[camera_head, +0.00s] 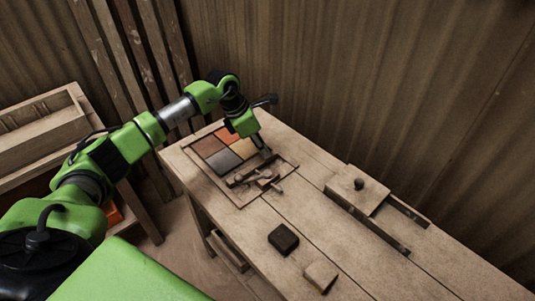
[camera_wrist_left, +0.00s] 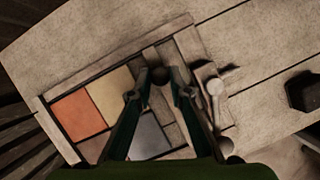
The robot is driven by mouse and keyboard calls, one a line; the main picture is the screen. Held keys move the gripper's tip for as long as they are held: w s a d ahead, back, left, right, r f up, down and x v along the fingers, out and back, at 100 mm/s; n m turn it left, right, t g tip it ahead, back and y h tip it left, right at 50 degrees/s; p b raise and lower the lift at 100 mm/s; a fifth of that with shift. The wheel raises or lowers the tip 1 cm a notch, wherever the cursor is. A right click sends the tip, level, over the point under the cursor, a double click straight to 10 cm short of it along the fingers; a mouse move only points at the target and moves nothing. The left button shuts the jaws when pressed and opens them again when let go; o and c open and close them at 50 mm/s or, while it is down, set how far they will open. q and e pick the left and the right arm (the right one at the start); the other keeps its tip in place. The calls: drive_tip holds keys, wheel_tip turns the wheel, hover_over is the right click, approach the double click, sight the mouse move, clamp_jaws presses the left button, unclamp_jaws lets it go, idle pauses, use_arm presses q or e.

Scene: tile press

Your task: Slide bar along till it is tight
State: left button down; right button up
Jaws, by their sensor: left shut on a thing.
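The tile press is a wooden frame (camera_head: 238,205) on the bench, with several coloured tiles (camera_head: 222,161) in it; orange, yellow, grey and brown ones show in the left wrist view (camera_wrist_left: 75,118). The wooden bar (camera_head: 239,181) lies along the tiles' near right side, and its dark round knob shows in the left wrist view (camera_wrist_left: 160,74). My left gripper (camera_head: 263,153) reaches down over the bar, shut on the knob. A clamp with a wooden handle (camera_wrist_left: 213,90) sits beside the bar, away from the tiles. My fingers hide part of the bar and tiles. My right gripper is out of view.
A dark block (camera_head: 283,239) and a pale wooden block (camera_head: 320,276) lie near the bench's front edge. A wooden plate with a knob (camera_head: 358,188) sits on a rail at the right. A wooden rack (camera_head: 40,130) stands at the left, and a plank wall is behind.

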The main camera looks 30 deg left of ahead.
use_arm(q)
drive_tip(key=a, duration=0.1)
drive_tip(key=w+a, duration=0.1)
drive_tip(key=a, duration=0.1)
drive_tip(key=shift+b, duration=0.35)
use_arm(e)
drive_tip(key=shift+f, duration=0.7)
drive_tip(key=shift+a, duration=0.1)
use_arm(q)
drive_tip(key=c, duration=1.9)
unclamp_jaws()
drive_tip(key=shift+d, duration=0.1)
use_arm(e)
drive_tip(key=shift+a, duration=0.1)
use_arm(q)
drive_tip(key=shift+r, duration=0.1)
drive_tip(key=shift+s+r, duration=0.1)
drive_tip(key=shift+r, duration=0.25)
drive_tip(key=v, duration=1.1)
drive_tip(key=shift+s, duration=0.15)
